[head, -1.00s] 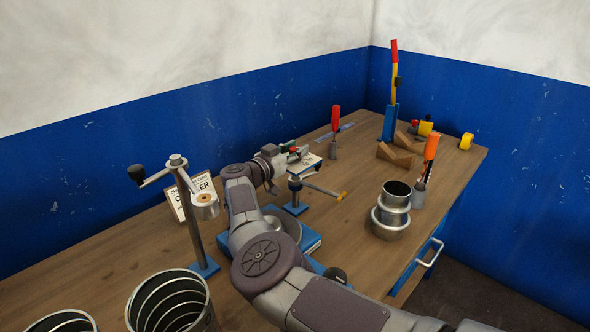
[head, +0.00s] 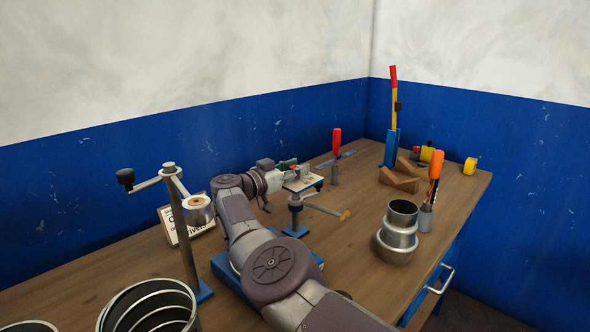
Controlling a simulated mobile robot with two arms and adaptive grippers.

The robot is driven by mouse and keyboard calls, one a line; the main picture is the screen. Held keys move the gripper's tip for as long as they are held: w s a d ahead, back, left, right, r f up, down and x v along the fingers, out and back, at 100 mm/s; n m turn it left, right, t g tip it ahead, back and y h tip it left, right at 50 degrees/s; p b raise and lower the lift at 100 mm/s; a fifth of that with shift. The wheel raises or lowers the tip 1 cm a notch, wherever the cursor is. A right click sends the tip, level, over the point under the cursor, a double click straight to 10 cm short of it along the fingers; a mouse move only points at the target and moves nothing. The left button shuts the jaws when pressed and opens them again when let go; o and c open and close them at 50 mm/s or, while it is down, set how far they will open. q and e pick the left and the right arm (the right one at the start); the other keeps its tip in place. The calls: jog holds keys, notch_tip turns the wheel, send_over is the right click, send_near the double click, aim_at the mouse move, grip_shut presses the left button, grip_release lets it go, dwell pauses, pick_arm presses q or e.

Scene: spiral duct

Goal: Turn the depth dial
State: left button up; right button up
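I cannot make out a part plainly marked as the depth dial. A small dark round knob (head: 344,294) shows just past my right forearm, low in the head view. A blue-based machine (head: 226,268) is mostly hidden behind that arm. My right gripper (head: 272,187) reaches over the bench, just left of a small pale-topped device (head: 303,183) with green and red parts. The gripper is small and seen from behind, so its fingers and any contact are unclear. My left gripper is not in view.
A crank stand (head: 187,240) rises left of my arm, before a sign card (head: 203,229). Spiral ducts (head: 150,308) stand at front left. A stepped metal collar (head: 398,240) stands right of the arm. A blue post with a yellow-red lever (head: 392,130) is at the back.

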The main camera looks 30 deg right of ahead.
jog(key=o, duration=0.5)
jog(key=shift+d+r, duration=0.1)
jog(key=shift+r, duration=0.05)
jog(key=shift+c, duration=0.2)
notch_tip(320, 180, up, 10)
jog(key=shift+f, duration=0.1)
jog(key=shift+f, duration=0.1)
dwell(0.3)
